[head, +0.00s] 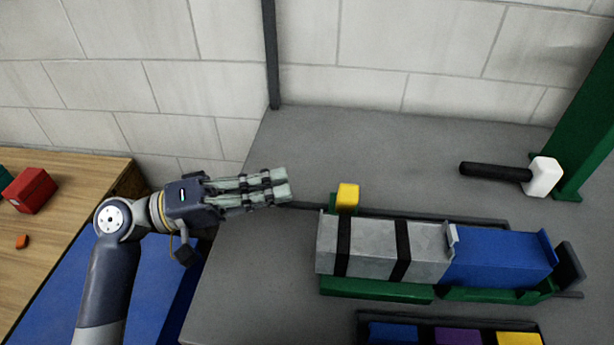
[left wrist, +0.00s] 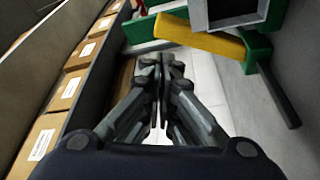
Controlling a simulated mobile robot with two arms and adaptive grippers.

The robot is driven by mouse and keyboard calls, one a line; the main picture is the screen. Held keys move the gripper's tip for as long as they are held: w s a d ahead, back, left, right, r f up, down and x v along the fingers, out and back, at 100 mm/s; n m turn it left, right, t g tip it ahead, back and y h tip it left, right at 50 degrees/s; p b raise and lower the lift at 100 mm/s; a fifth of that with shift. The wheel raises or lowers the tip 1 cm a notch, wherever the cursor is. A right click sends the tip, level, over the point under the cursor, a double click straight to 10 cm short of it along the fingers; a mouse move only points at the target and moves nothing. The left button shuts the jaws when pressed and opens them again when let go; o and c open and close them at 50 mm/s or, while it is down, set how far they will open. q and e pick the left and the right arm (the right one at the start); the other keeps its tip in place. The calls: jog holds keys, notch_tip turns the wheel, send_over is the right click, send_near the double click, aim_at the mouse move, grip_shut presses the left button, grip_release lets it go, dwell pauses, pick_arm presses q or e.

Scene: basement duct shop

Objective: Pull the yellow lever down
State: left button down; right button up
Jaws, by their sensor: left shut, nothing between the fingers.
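The yellow lever (head: 348,196) shows in the head view as a short yellow block end at the left end of the green fixture (head: 375,289). In the left wrist view the lever (left wrist: 202,37) is a longer yellow bar beside green parts, just above and to the right of the fingertips in the picture. My left gripper (head: 284,184) is shut and empty, left of the lever, with a gap between them in the head view. In the left wrist view the closed fingers (left wrist: 162,64) point toward the lever's near side. My right gripper is in neither view.
A grey duct piece (head: 372,250) with black bands and a blue block (head: 500,258) sit on the fixture. A white-headed mallet (head: 543,177) lies at the back right by a green post (head: 594,125). A tray of coloured blocks (head: 450,322) is in front.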

pick_arm(q)
jog(key=a, duration=0.3)
jog(key=shift+a+f, duration=0.15)
jog(key=shift+a, duration=0.15)
dwell(0.3)
